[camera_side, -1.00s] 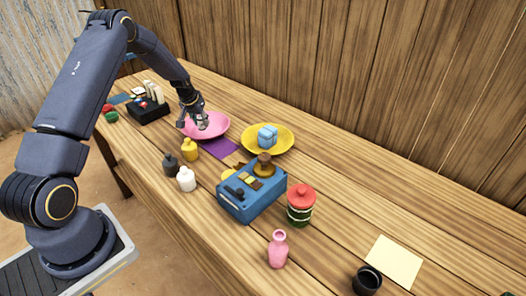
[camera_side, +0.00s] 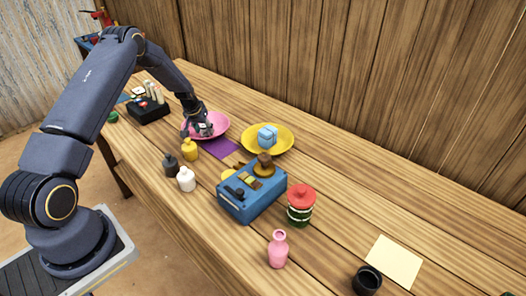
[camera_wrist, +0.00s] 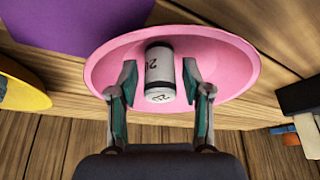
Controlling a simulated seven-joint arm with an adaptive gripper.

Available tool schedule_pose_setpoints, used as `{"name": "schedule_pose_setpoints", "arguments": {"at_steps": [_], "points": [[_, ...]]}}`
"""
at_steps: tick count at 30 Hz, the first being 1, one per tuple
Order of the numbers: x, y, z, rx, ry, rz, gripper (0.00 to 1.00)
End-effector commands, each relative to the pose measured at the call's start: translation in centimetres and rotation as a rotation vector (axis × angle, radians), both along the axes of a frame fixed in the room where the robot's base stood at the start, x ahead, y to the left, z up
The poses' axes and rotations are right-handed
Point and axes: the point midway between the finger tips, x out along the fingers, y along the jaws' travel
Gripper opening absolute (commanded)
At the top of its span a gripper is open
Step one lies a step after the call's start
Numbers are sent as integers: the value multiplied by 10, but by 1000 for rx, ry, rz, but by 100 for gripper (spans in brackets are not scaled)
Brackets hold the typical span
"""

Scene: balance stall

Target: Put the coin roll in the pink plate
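The coin roll (camera_wrist: 159,68) is a white cylinder with grey bands and dark figures. In the wrist view it is inside the outline of the pink plate (camera_wrist: 232,62), between my fingertips. My gripper (camera_wrist: 160,80) is open around it, with pink showing between each finger and the roll. In the side view my gripper (camera_side: 203,131) is low over the pink plate (camera_side: 222,122), and the roll cannot be made out there. Whether the roll touches the plate is not clear.
A yellow plate (camera_side: 284,143) with a blue block (camera_side: 267,137) stands to the right. A purple cloth (camera_side: 220,148) lies in front. Small yellow (camera_side: 189,150), black (camera_side: 171,163) and white (camera_side: 186,179) bottles stand nearer. A black box (camera_side: 148,110) is left of the plate.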

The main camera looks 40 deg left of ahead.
Motion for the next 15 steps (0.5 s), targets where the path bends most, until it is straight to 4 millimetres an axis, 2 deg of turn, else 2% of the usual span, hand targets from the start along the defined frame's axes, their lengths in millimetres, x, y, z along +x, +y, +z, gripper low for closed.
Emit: {"name": "schedule_pose_setpoints", "arguments": {"at_steps": [10, 15], "points": [[0, 0, 2, 0, 0, 0, 55], [-6, -3, 22, 1, -2, 0, 55]]}}
